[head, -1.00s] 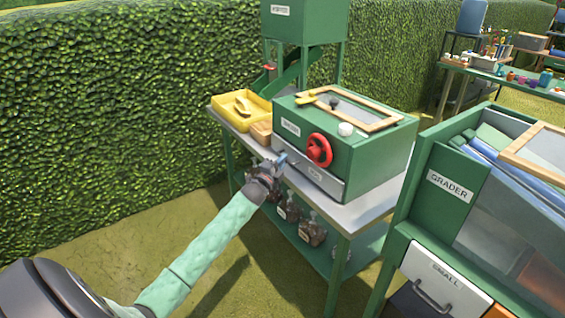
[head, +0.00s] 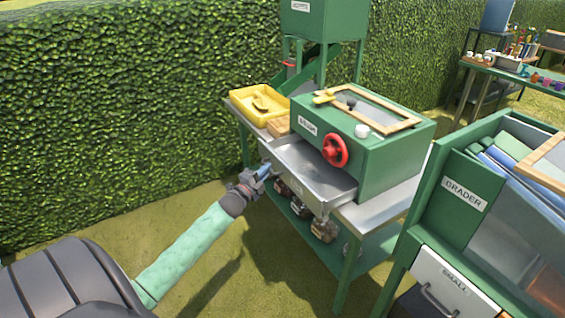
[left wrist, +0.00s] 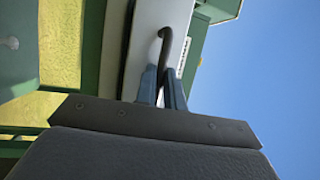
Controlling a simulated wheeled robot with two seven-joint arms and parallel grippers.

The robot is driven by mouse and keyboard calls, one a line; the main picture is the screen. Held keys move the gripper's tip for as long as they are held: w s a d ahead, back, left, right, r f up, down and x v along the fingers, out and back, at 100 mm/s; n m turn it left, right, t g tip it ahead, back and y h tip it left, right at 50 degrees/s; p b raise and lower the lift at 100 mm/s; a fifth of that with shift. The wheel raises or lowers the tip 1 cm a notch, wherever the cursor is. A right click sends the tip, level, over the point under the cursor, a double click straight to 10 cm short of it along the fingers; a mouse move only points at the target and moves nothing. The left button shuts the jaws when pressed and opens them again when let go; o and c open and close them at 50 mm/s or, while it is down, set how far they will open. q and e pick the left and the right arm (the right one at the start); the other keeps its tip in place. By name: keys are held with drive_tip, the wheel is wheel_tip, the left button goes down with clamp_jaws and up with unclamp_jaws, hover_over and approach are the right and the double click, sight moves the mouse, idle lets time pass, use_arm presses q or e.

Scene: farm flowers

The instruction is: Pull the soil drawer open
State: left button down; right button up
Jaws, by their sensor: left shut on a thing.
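The soil drawer (head: 308,172) is a grey metal tray that sticks out from the front of the green box (head: 377,162) with the red handwheel (head: 335,151). Its inside looks empty. My left gripper (head: 265,171) is at the drawer's front, toward its left end. In the left wrist view, the gripper's blue fingers (left wrist: 162,88) are closed on the dark curved drawer handle (left wrist: 163,45), in front of the pale drawer face (left wrist: 148,30). My right gripper is not in view.
The box stands on a metal-topped table (head: 375,208) with jars (head: 323,228) on its lower shelf. A yellow tray (head: 252,103) sits at the table's left. The grader (head: 462,196) stands close on the right. Open grass lies in front.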

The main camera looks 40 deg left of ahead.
use_arm(q)
drive_tip(key=s+a+p, duration=0.1)
drive_tip(key=s+a, duration=0.3)
drive_tip(key=s, duration=0.5)
drive_tip(key=shift+s, duration=0.25)
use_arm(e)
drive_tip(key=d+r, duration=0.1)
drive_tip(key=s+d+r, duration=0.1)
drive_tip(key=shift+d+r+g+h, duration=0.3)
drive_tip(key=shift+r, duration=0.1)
use_arm(q)
drive_tip(key=c, duration=1.5)
unclamp_jaws()
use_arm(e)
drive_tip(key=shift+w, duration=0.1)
use_arm(q)
drive_tip(key=s+f, duration=0.1)
drive_tip(key=s, duration=0.6)
drive_tip(key=shift+s+f+b, duration=0.2)
drive_tip(key=shift+s+b, duration=0.1)
drive_tip(key=shift+b, duration=0.15)
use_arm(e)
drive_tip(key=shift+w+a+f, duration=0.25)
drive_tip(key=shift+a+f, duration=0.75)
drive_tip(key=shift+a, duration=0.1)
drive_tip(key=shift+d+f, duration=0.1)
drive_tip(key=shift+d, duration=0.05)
